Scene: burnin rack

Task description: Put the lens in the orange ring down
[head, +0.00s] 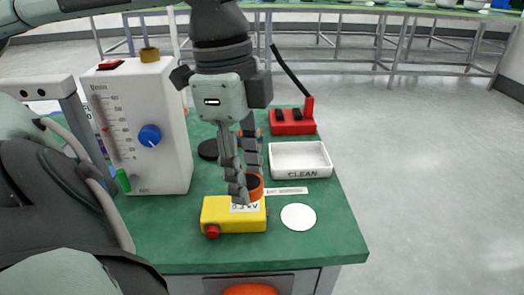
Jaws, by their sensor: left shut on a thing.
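The lens in the orange ring (257,192) shows as a dark disc with an orange rim. My left gripper (246,188) points down from above and is shut on it. The fingers cover part of the ring. It appears just above or behind the yellow box (222,215), which has a red knob and a voltage label; I cannot tell whether they touch. My right gripper is not in view.
A red switch block (292,122) stands behind. A white flow-meter box (150,130) stands at left. A dark round piece (208,150) lies behind the gripper.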

